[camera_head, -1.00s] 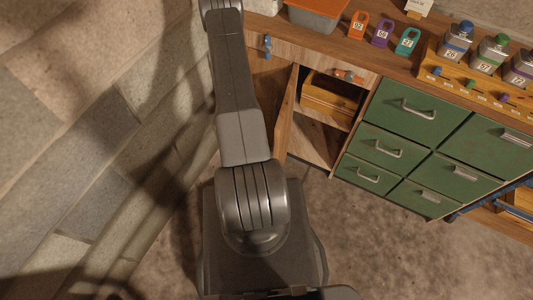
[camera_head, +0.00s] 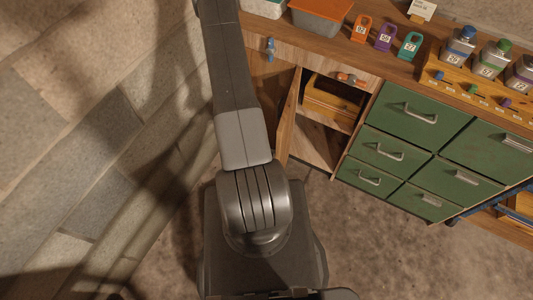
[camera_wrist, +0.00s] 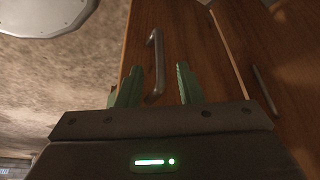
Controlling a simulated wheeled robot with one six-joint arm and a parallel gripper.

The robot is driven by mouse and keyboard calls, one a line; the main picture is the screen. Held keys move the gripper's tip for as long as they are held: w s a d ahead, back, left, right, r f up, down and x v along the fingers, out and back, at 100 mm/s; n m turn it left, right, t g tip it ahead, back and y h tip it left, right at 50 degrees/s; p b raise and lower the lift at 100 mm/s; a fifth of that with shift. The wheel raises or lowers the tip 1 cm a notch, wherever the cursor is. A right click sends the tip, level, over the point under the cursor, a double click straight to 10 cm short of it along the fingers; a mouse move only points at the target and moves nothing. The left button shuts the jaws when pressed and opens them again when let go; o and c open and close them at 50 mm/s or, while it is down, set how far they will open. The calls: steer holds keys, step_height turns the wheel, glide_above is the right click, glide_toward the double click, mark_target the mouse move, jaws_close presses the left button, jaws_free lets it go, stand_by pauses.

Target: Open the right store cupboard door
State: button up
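The store cupboard stands at the middle top of the head view. One wooden door (camera_head: 289,120) stands swung out from it, seen nearly edge-on, with the compartment beside it open. In the wrist view a wooden door panel (camera_wrist: 195,40) with a bent metal handle (camera_wrist: 153,60) fills the middle. My gripper (camera_wrist: 155,85) is open, with one green finger on each side of the handle's lower end. I cannot tell whether either finger touches it. A second wooden panel with a handle (camera_wrist: 263,90) is at the right. My gripper is out of the head view.
A yellow wooden box (camera_head: 332,101) sits in the open compartment. Green drawers (camera_head: 408,115) stand to its right. The worktop holds a grey-orange tub (camera_head: 320,18), coloured tags and bottles (camera_head: 490,58). A stone wall (camera_head: 90,130) rises close on the left.

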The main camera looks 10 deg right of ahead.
steer(key=p+v, duration=0.1)
steer(key=v, duration=0.6)
steer(key=shift+r, duration=0.25)
steer(key=shift+a+f, duration=0.1)
steer(key=b+x, duration=0.2)
steer(key=x, duration=1.1)
steer(key=shift+d+f, duration=0.2)
steer(key=shift+d, duration=0.05)
